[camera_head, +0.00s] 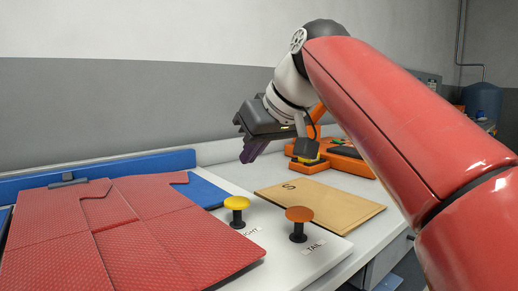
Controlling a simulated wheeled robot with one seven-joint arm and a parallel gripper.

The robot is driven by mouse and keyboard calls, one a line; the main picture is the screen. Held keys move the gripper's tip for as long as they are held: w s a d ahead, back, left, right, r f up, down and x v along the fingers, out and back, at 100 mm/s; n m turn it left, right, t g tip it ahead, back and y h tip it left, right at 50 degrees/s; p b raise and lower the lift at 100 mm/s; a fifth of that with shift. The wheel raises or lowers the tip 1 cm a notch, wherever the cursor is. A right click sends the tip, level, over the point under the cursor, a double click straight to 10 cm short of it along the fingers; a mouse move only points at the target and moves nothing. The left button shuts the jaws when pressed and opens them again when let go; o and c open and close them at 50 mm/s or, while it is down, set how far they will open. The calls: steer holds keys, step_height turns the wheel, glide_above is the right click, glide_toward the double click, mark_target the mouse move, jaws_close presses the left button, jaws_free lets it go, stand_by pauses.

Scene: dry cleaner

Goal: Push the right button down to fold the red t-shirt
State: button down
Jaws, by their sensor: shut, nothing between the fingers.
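The red t-shirt (130,220) lies spread over the blue folding board (205,190) at the left. A yellow button (236,203) on a black stem stands at the board's right side; its label, partly covered, reads "IGHT". An orange-brown button (298,214), labelled "TAIL", stands to its right. Both are raised. My gripper (247,155) is shut and empty, its purple fingers pointing down and left. It is in the air above and behind the yellow button in the picture, apart from it.
A tan folder (320,206) marked "S" lies on the white table behind the buttons. An orange device (345,157) sits farther back, partly hidden by my arm. A grey wall runs behind the table. A blue tank (482,101) stands at the far right.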

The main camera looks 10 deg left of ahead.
steer(key=b, duration=0.2)
glide_toward(234, 198)
steer(key=w+a+f, duration=0.2)
steer(key=a, duration=0.1)
steer(key=shift+w+a+f, duration=0.15)
steer(key=shift+w+f, duration=0.05)
steer(key=shift+f, duration=0.95)
